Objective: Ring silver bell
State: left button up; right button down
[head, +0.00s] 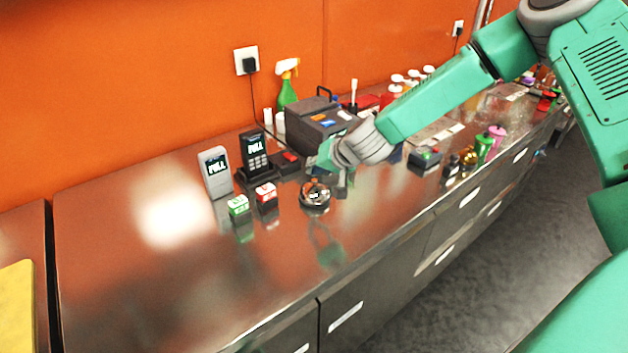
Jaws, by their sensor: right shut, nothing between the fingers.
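The silver bell (314,198) is a small round metal dome with a dark ring, standing on the steel counter near the middle of the head view. My right arm comes in from the upper right. My right gripper (336,172) is shut and empty, just above and to the right of the bell in the picture. I cannot tell whether it touches the bell. Its fingers are partly hidden by its own wrist. My left gripper is out of view.
Left of the bell on the steel counter (140,270) are a green box (238,206), a red-and-white box (266,193), a grey card reader (215,172) and a black handset (254,153). A dark machine (318,120) stands behind. Bottles line the right. The front-left counter is clear.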

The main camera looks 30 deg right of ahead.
jog(key=shift+f, duration=0.1)
jog(key=shift+d+f, duration=0.1)
jog(key=shift+f, duration=0.2)
jog(key=shift+d, duration=0.1)
jog(key=shift+f+b, duration=0.15)
jog(key=shift+b, duration=0.25)
jog(key=shift+f, duration=0.3)
jog(key=shift+r, duration=0.1)
dwell(0.4)
jog(key=shift+r+p, duration=0.6)
jog(key=shift+r, duration=0.2)
